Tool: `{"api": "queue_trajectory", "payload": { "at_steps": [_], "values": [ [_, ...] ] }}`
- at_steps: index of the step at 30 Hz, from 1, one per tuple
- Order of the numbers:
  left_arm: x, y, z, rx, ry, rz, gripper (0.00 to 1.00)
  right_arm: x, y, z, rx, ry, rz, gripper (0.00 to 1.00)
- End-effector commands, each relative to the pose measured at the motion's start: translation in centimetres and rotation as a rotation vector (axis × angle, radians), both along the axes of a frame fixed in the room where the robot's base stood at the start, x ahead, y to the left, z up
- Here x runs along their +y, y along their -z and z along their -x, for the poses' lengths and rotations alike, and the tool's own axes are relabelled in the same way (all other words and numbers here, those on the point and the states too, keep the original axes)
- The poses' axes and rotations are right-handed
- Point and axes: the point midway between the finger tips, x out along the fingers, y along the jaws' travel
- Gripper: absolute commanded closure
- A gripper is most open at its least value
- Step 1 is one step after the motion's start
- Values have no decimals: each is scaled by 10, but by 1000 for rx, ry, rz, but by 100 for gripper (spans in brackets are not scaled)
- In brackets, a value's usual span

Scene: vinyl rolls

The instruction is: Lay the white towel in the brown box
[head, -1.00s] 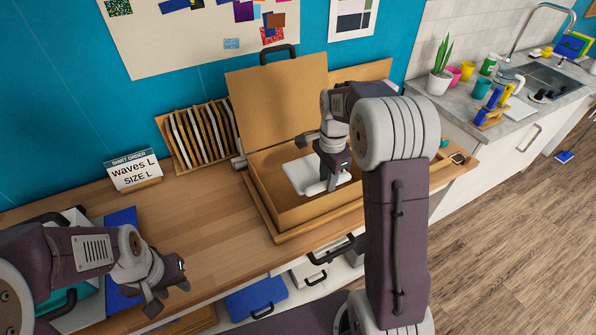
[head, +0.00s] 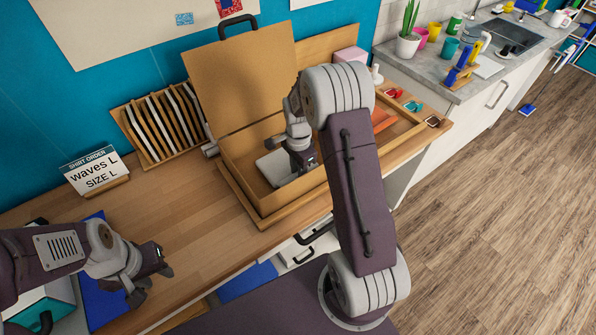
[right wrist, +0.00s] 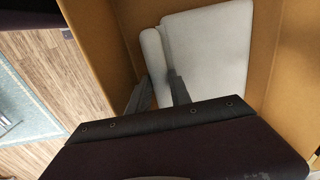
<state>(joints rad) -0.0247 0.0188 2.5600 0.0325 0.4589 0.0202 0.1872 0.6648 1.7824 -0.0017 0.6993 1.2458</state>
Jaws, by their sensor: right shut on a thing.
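The white towel (head: 271,169) lies folded inside the brown box (head: 253,203), whose lid stands open against the wall. It also shows in the right wrist view (right wrist: 208,50), flat on the box floor with a rounded fold along its left side. My right gripper (right wrist: 160,85) reaches down into the box and is shut on that left fold of the towel; in the head view the gripper (head: 303,165) hides part of the towel. My left gripper (head: 153,284) is open and empty, above the front left of the counter, away from the box.
A rack of dark and light slats (head: 160,122) and a shirt order sign (head: 95,173) stand left of the box. A tray with small coloured items (head: 402,128) is to its right. The wooden counter between the sign and box is clear.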

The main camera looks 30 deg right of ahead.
Motion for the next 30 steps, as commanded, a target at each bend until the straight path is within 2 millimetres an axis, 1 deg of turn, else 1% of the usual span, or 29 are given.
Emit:
{"api": "queue_trajectory", "payload": {
  "at_steps": [2, 10, 11, 12, 13, 20, 23, 26, 30],
  "values": [
    [0, 0, 0, 0, 0, 0, 64, 0, 6, 0, -1, 0, 0, 100],
    [0, 1, 0, 0, 0, 0, 64, 0, 7, 0, -2, 0, 1, 100],
    [0, 1, 0, 0, 0, 0, 64, 0, 7, 0, -2, 0, 1, 70],
    [0, 0, 0, 0, 0, 0, 64, 0, 7, 0, -2, 0, 1, 59],
    [0, 0, 0, 0, 0, 0, 64, 0, 7, 0, -2, 0, 1, 53],
    [0, 0, 0, 0, 0, 0, 64, 0, 7, 0, -2, 0, 1, 53],
    [0, -1, 0, 0, 0, 0, 64, 0, 3, -1, -3, 0, 1, 53],
    [0, -1, 0, 0, 0, 0, 64, 0, -12, -2, -6, 0, 1, 53],
    [0, -2, 0, 0, 0, 0, 64, 0, -49, -2, -9, 0, 2, 53]
  ]
}}
